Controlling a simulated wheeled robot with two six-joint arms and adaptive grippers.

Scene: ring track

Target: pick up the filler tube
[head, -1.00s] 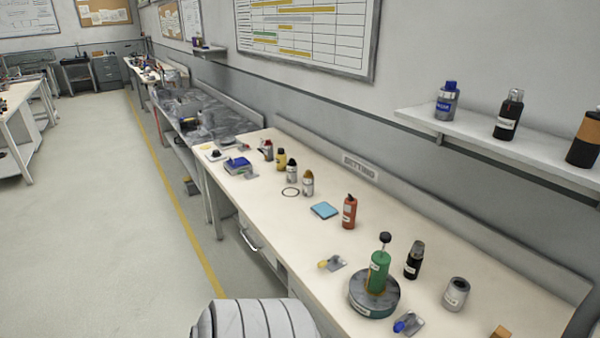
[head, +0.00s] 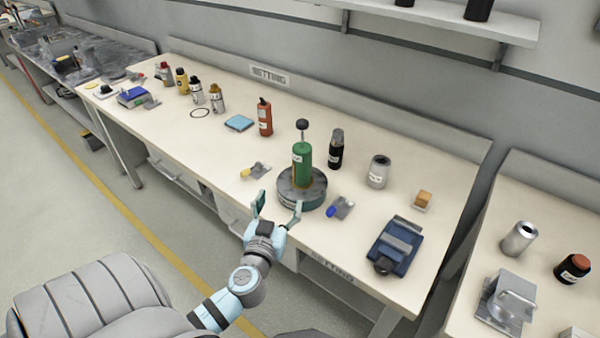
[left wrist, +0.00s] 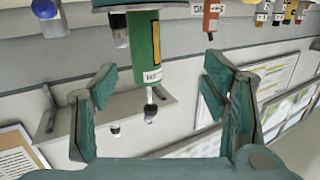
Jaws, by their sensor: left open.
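The green tube (head: 301,165), with a white label and a rod ending in a black knob, stands upright on a dark round base (head: 314,199) on the workbench. I take it to be the filler tube. My left gripper (head: 279,206) is open and empty at the bench's front edge, on the near side of the base. In the left wrist view, the scene is upside down, and the tube (left wrist: 142,46) shows beyond the gap of the open left gripper (left wrist: 160,84), apart from its fingers. My right gripper is not in view.
A black bottle (head: 336,149), grey can (head: 378,171) and red bottle (head: 264,117) stand around the base. A blue-tipped piece (head: 340,208) and a yellow-tipped piece (head: 257,170) lie near it. A blue device (head: 395,246) lies at the right.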

